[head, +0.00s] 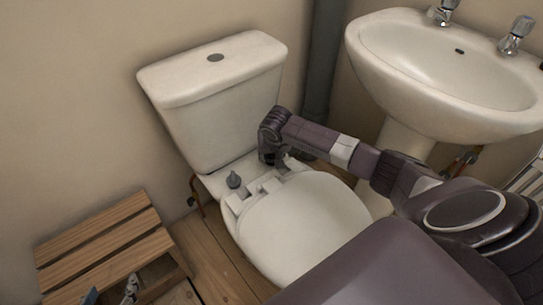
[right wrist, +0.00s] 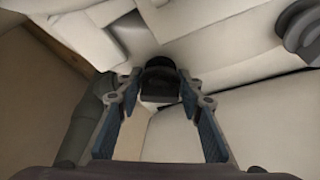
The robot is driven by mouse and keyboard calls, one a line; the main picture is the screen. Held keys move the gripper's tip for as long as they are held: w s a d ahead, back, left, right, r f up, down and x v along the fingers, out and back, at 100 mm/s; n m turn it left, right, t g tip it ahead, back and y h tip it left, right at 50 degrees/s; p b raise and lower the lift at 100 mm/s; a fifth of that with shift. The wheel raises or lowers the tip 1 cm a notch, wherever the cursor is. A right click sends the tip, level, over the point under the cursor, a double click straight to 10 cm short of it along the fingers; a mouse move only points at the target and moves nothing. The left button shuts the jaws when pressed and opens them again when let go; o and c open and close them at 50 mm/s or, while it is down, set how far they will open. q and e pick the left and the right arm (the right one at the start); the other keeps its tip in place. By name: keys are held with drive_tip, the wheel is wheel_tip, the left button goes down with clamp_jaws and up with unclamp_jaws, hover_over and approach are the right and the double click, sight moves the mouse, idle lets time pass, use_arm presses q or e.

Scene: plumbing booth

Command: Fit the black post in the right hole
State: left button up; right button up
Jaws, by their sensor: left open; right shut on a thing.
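The black post (right wrist: 160,85) is between the fingertips of my right gripper (right wrist: 160,92) in the right wrist view. In the head view my right gripper (head: 286,161) is low over the right rear of the toilet, by the seat hinge. It hides the post and the right hole there, so I cannot tell whether the post is in the hole. Another dark post (head: 233,180) stands upright at the left of the ledge behind the seat. My left gripper (head: 112,294) is open at the bottom left edge, partly cut off.
The white toilet seat lid (head: 305,225) is down, with the cistern (head: 215,105) behind. A sink (head: 440,75) stands at the right and a dark pipe (head: 322,65) runs down the wall. A slatted wooden stool (head: 105,240) is at the left.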

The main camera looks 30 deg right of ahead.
drive_tip(key=shift+d, duration=0.15)
drive_tip(key=o, duration=1.3)
drive_tip(key=shift+c, duration=0.2)
drive_tip(key=shift+r, duration=0.1)
drive_tip(key=v, duration=1.2)
